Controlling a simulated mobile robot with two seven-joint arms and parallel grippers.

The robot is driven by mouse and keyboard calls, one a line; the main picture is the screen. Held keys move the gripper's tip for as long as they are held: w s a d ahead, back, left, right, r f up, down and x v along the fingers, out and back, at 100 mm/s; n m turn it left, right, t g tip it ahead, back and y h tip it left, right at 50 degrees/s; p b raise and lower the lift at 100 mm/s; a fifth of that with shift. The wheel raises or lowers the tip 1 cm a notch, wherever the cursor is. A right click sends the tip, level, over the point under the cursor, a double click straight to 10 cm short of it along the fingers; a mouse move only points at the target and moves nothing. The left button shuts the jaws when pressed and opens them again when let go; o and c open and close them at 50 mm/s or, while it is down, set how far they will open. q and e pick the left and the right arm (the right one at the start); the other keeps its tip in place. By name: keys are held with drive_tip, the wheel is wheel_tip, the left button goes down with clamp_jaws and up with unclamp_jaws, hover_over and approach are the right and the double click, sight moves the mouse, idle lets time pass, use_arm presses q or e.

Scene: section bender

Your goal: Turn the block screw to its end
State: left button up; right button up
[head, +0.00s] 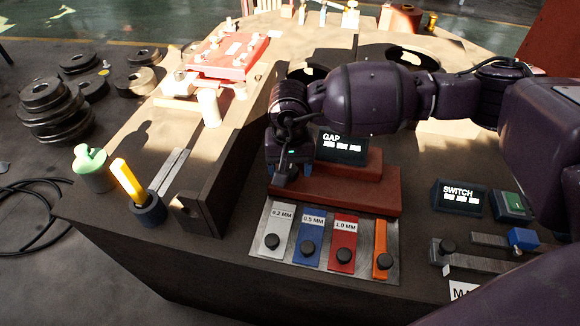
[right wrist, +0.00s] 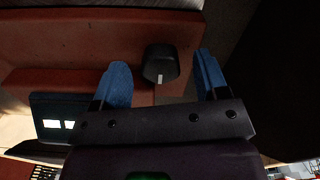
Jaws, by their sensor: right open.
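The red stepped block (head: 335,192) stands on the dark bench with a GAP display (head: 342,148) on it. In the right wrist view a dark knob with a white mark, probably the block screw (right wrist: 159,62), sits at the edge of the red block (right wrist: 60,50). My right gripper (head: 288,172) is at the left end of the block. In the right wrist view its blue fingers (right wrist: 163,76) are open, one on each side of the knob, with visible gaps. My gripper hides the knob in the head view. My left gripper is not in view.
In front of the block lies a plate with labelled gauges: 0.2 MM (head: 279,230), 0.5 MM (head: 310,238), 1.0 MM (head: 343,245) and an orange one (head: 380,248). A dark upright wall (head: 225,180) stands left of my gripper. A SWITCH display (head: 460,198) is at right.

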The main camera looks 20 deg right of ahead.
sight(290, 171)
wheel_tip(290, 171, up, 10)
drive_tip(key=p, duration=0.1)
idle(0.7)
